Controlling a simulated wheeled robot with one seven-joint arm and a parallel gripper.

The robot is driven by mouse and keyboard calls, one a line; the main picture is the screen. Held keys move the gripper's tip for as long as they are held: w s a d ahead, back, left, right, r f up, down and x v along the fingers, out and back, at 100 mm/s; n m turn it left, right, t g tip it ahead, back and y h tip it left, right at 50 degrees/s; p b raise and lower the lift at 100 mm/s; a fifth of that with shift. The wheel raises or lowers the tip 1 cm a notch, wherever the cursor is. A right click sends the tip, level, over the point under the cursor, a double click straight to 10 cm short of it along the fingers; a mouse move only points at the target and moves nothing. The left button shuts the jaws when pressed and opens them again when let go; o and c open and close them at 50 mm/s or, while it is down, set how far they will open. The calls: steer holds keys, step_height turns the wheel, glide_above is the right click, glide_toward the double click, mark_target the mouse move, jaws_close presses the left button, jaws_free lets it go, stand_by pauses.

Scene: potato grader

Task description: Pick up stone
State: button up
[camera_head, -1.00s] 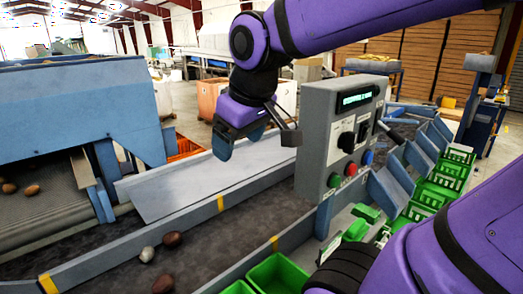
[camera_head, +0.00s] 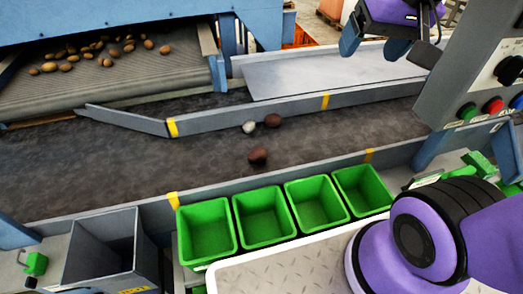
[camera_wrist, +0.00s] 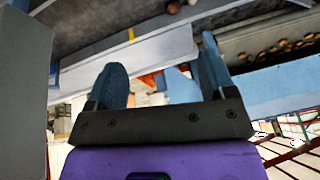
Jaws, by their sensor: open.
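A small pale grey stone (camera_head: 249,127) lies on the dark belt in the head view. It is just left of a dark reddish-brown lump (camera_head: 273,120), touching or nearly so. A larger dark brown lump (camera_head: 257,155) lies nearer to me. My gripper (camera_head: 372,46) is at the upper right, to the right of the stone and well apart from it, over the grey metal side plate. Its blue fingers are apart, with nothing between them in the wrist view (camera_wrist: 162,70). A dark lump (camera_wrist: 173,6) shows at that view's top edge.
The grey control box (camera_head: 475,70) stands close to the right of my gripper. Low belt walls (camera_head: 290,112) run along both sides. Several green bins (camera_head: 208,232) and a grey hopper (camera_head: 100,250) line the near side. Potatoes lie on the upper conveyor (camera_head: 120,78).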

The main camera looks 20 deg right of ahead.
steer(key=w+a+f+m+g+y, duration=0.1)
steer(key=w+a+f+m+g, duration=0.15)
steer(key=w+f, duration=0.4)
steer(key=m+g+y, duration=0.2)
steer(key=m+y, duration=0.1)
steer(key=m, duration=1.1)
glide_above(260, 149)
steer(key=d, duration=0.3)
step_height(260, 149, down, 27)
steer(key=shift+x, duration=4.95)
steer(key=shift+d+f, duration=0.1)
steer(key=shift+d, duration=0.05)
steer(key=c, duration=1)
